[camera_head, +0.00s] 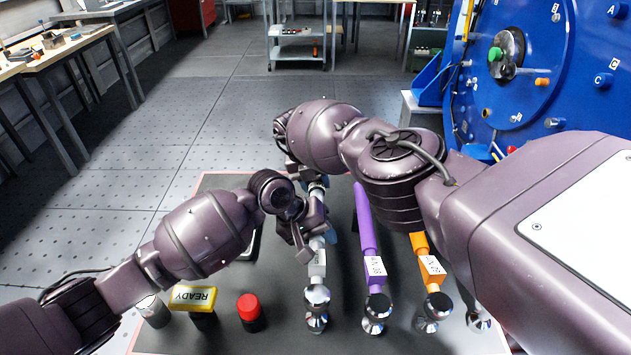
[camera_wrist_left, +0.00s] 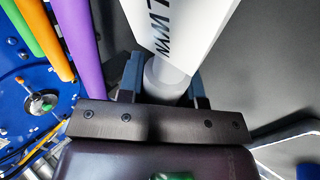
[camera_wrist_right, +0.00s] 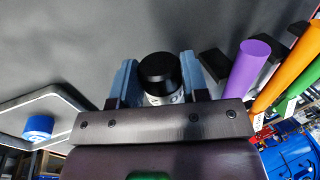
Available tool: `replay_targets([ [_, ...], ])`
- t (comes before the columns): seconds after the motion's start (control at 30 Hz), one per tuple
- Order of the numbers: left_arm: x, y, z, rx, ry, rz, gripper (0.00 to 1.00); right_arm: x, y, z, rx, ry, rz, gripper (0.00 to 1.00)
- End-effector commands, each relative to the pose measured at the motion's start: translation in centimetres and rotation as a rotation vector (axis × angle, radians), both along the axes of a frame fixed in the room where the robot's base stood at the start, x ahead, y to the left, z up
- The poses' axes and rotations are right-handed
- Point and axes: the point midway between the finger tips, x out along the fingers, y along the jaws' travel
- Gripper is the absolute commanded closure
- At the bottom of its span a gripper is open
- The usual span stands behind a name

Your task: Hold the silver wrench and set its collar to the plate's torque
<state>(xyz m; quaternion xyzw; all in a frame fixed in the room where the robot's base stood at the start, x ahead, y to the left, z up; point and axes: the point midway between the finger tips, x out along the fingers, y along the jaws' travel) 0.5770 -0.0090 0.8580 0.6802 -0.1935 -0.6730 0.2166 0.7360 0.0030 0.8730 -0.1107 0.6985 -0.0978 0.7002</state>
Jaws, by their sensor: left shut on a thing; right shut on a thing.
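The silver wrench (camera_head: 317,262) lies lengthwise on the dark mat, with its round chrome head (camera_head: 317,308) towards me. My left gripper (camera_head: 313,222) is shut around its pale shaft (camera_wrist_left: 166,78), beside a white label (camera_wrist_left: 188,30) with partly readable lettering. My right gripper (camera_head: 318,184) is at the wrench's far end, largely hidden by my right arm in the head view. In the right wrist view, its jaws (camera_wrist_right: 155,92) are shut on a silver collar with small marks (camera_wrist_right: 165,98), just below a black end cap (camera_wrist_right: 158,68). The torque plate cannot be made out.
A purple wrench (camera_head: 365,225) and an orange wrench (camera_head: 420,248) lie right of the silver one. A yellow READY block (camera_head: 193,296) and a red button (camera_head: 249,307) stand at the front left. A blue machine (camera_head: 540,110) stands at the back right.

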Motion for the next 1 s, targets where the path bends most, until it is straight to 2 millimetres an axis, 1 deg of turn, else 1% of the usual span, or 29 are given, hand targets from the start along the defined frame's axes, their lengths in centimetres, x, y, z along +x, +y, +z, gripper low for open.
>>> replay_targets([
  [0.37, -0.02, -0.09, 0.15, -0.002, 0.0, -0.001, 1.0, -0.05, 0.04, 0.01, -0.002, 0.001, 0.002, 0.82],
  [0.4, -0.02, -0.09, 0.15, -0.002, 0.0, -0.001, 1.0, -0.05, 0.06, 0.01, -0.002, 0.001, 0.002, 0.57],
  [0.57, -0.01, -0.09, 0.13, -0.002, -0.001, -0.001, 1.0, -0.05, 0.05, 0.04, -0.002, 0.001, 0.002, 0.32],
  [0.87, 0.0, -0.08, 0.13, -0.002, 0.0, 0.0, 1.0, -0.01, 0.07, 0.15, -0.002, 0.0, 0.001, 0.32],
  [1.0, 0.0, -0.08, 0.13, -0.002, 0.0, 0.0, 1.0, 0.08, 0.23, 0.77, -0.001, -0.001, 0.0, 0.32],
])
